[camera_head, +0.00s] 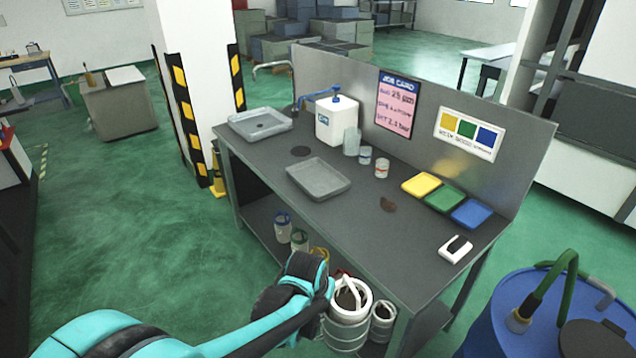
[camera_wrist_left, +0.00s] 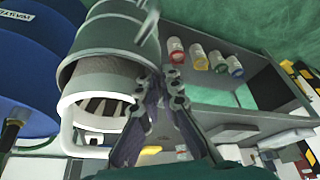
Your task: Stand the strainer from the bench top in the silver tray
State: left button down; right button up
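The silver tray (camera_head: 318,181), shallow, grey and apparently empty, lies on the grey bench top near its front edge. I cannot tell for sure which bench thing is the strainer. A small brown piece (camera_head: 388,204) lies right of the tray, and translucent cups (camera_head: 351,141) stand behind it; both are too small to identify. My left gripper (camera_head: 322,288) is low in front of the bench, beside a white-rimmed metal bucket (camera_head: 350,312) and away from the tray. Its two fingers (camera_wrist_left: 168,82) show in the left wrist view with nothing visibly between them; their opening is unclear.
Yellow, green and blue dishes (camera_head: 445,199) and a white notched block (camera_head: 455,249) occupy the bench's right. A white dispenser (camera_head: 336,121) and a basin (camera_head: 262,124) stand at the back left. Colour-rimmed jars (camera_head: 283,227) stand below. A blue drum (camera_head: 505,325) is at the right.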

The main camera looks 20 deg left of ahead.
aim_at(309, 180)
jog(key=i+j+z, duration=0.3)
jog(key=j, duration=0.75)
jog(key=j+z, duration=0.25)
jog(key=j, duration=0.8)
jog(key=k, duration=0.05)
